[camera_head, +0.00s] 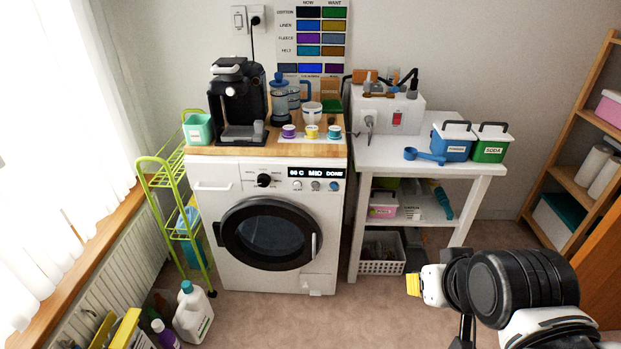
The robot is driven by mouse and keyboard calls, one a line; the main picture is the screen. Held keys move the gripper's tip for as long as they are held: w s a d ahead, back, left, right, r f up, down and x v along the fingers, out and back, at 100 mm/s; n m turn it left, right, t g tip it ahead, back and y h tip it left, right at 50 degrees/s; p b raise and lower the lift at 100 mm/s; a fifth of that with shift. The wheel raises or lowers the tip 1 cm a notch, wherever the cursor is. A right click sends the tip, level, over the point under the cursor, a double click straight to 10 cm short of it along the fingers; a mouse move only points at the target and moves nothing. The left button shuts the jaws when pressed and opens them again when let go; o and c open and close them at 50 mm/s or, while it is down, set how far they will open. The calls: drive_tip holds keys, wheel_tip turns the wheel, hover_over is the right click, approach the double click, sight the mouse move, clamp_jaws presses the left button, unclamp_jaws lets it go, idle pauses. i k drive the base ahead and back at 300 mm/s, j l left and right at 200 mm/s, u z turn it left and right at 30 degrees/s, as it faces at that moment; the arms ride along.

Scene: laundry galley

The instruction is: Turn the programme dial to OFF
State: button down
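The washing machine (210,224) stands against the back wall, with its round dark door (272,235) closed. Its programme dial (264,180) is a black knob on the front panel, left of the display (315,173). The dial has small marks around it, too small to read. The lit display appears to show a temperature, MID and DONE. My gripper (414,285) is at the lower right, well apart from the dial.
A white table (420,160) stands right of the washer. A green trolley (165,175) and bottles (193,312) are at left. The floor before the washer is clear.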

sight(263, 180)
drive_tip(key=i+l+u, duration=0.3)
drive_tip(key=i, duration=0.15)
drive_tip(key=i+l+u, duration=0.3)
drive_tip(key=i+j, duration=0.05)
drive_tip(key=i, duration=0.05)
